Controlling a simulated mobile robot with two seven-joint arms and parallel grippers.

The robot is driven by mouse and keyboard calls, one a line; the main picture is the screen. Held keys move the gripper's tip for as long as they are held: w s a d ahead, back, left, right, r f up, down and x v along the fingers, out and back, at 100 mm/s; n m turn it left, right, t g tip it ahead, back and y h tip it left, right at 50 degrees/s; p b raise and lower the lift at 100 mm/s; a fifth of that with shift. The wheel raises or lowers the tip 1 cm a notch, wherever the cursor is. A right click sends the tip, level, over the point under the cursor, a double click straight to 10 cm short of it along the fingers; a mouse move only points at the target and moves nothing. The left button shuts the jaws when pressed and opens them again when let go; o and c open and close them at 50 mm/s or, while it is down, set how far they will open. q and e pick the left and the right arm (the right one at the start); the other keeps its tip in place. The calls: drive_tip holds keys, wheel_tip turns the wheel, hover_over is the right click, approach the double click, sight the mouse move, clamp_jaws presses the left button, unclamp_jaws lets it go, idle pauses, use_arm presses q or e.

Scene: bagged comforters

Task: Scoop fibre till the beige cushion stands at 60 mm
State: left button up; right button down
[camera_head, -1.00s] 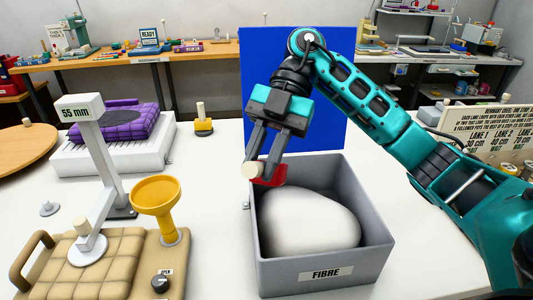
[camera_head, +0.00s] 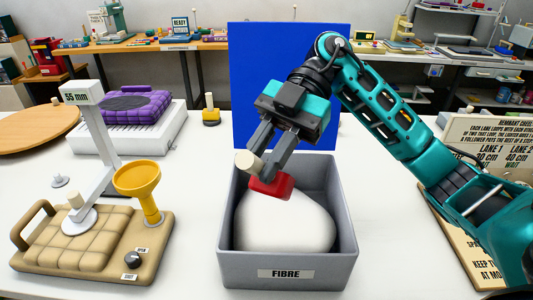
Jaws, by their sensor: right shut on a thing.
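The beige cushion (camera_head: 62,243) lies quilted and flat at the front left. Its gauge (camera_head: 78,96) reads 55 mm. A yellow funnel (camera_head: 138,177) stands at the cushion's right, near a dark knob (camera_head: 133,260) with OPEN and SHUT labels; I cannot tell its setting. White fibre (camera_head: 285,226) forms a rounded mound in the grey FIBRE bin (camera_head: 285,273). My right gripper (camera_head: 255,162) is shut on the pale handle of a red scoop (camera_head: 272,187). The scoop is over the fibre's upper left; contact and contents are unclear. My left gripper is out of view.
A blue panel (camera_head: 288,85) stands behind the bin. A purple cushion (camera_head: 125,104) rests on a white slatted base at the back left, near a round wooden board (camera_head: 35,130). A printed sign board (camera_head: 490,145) stands at right. White table is clear between funnel and bin.

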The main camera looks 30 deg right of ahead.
drive_tip(key=shift+s, duration=0.1)
drive_tip(key=shift+f, duration=1.35)
wheel_tip(320, 180, down, 14)
drive_tip(key=w+d+r+t+h+b, duration=0.1)
drive_tip(key=w+d+t+h+b, duration=0.1)
drive_tip(key=h, duration=0.1)
wheel_tip(320, 180, up, 6)
drive_tip(key=s+a+n+t+h+p, duration=0.1)
drive_tip(key=s+a+t+h+p, duration=0.1)
drive_tip(key=t+h, duration=0.1)
drive_tip(key=shift+s+a+f+h, duration=0.2)
drive_tip(key=shift+a+h, duration=0.1)
drive_tip(key=shift+h, duration=0.6)
